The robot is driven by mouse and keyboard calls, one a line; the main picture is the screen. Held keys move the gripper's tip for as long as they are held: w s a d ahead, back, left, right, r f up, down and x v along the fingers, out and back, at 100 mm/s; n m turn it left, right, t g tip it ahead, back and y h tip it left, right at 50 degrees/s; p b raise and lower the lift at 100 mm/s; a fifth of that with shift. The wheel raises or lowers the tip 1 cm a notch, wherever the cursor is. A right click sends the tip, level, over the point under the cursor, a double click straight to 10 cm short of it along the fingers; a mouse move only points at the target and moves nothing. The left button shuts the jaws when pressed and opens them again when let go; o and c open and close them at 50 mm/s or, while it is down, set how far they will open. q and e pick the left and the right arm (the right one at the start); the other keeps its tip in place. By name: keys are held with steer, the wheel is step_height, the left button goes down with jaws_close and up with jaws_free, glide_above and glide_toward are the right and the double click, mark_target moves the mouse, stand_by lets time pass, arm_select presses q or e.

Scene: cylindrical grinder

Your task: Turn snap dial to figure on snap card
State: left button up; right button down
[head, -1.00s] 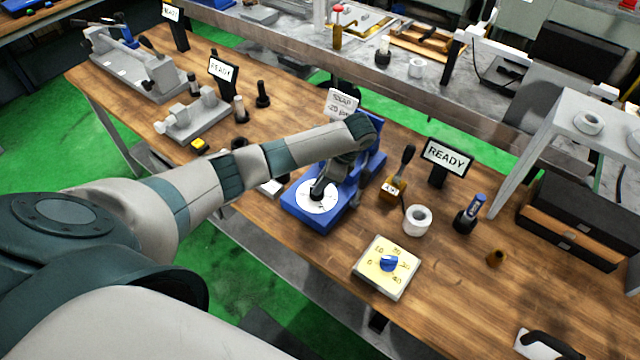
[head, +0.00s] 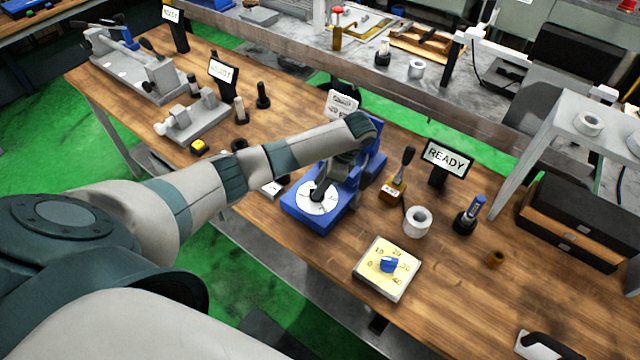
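A blue device with a white round dial face (head: 317,199) stands on the wooden bench, and my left arm reaches over it from the left. My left gripper (head: 322,190) points down at the centre of this dial face; its fingers are dark and small, so I cannot tell whether they are open or shut. A white card (head: 341,104) stands behind the device; it reads about "-20 µm", partly blurred. A yellow plate with a blue knob (head: 389,264) and numbers around it lies to the right. My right gripper is not in view.
A READY sign (head: 446,159), a white ring (head: 417,221), a small brass block with a black handle (head: 393,189) and a blue-topped tool (head: 469,214) stand right of the device. Grey fixtures (head: 192,118) stand to the left.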

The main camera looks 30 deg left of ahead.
arm_select(q)
steer(key=shift+d, duration=0.1)
steer(key=shift+w+d+r+b, duration=0.2)
steer(key=shift+r+b, duration=0.1)
steer(key=shift+r, duration=0.25)
steer(key=v, duration=1.6)
steer(key=shift+s, duration=0.1)
